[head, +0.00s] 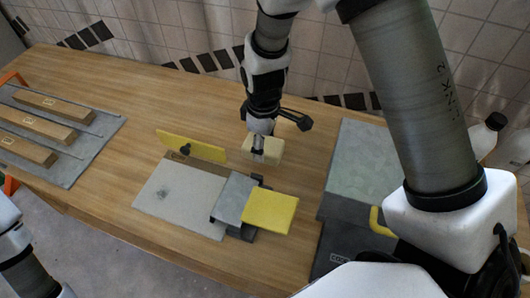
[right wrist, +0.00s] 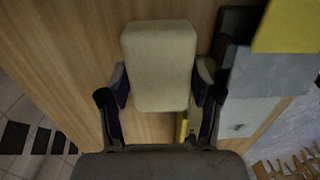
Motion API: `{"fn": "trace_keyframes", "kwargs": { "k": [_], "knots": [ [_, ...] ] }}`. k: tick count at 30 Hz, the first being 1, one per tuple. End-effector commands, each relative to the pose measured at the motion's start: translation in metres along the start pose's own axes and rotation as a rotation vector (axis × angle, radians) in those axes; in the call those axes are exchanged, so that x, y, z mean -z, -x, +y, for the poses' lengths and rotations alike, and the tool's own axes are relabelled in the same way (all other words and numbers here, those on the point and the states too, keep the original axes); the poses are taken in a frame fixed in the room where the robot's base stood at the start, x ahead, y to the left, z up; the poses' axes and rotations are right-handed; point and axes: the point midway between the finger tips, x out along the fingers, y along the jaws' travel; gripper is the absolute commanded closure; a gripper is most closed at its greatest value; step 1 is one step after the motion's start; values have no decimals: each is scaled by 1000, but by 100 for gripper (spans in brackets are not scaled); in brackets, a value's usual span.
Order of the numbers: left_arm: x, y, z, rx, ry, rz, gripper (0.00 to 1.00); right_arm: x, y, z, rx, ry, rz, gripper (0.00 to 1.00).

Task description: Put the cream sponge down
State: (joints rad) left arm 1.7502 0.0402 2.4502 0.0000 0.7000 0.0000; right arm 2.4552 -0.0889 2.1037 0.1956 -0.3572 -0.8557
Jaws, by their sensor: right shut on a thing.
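The cream sponge (head: 270,151) is a pale block near the middle of the table in the head view. My right gripper (head: 259,146) comes down on it from above and is shut on it. In the right wrist view the sponge (right wrist: 160,62) sits between the two dark fingers of the gripper (right wrist: 159,84), with bare wood around it. I cannot tell whether its underside touches the table. My left gripper is not in view.
A yellow strip (head: 192,146) stands beside a pale grey sheet (head: 178,198). A grey block (head: 235,198) and a yellow pad (head: 270,211) lie just in front of the sponge. A grey-topped case (head: 362,165) is to the right. Wooden bars (head: 38,132) lie far left.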

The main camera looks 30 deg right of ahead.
Motion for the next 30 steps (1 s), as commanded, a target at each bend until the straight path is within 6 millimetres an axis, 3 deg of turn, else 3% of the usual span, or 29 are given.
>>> {"fn": "trace_keyframes", "kwargs": {
  "k": [7,17,18,19,20,30],
  "knots": [
    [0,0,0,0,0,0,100,0,-38,0,1,-1,-1,69],
    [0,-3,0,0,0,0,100,0,-43,0,0,-1,0,69],
    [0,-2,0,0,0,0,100,0,-42,0,-1,-1,0,26],
    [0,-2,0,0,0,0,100,0,-42,0,-1,-1,0,15],
    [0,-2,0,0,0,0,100,0,-42,0,-1,-1,0,11],
    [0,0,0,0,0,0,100,0,-39,0,-1,-1,1,11]
  ]
}}
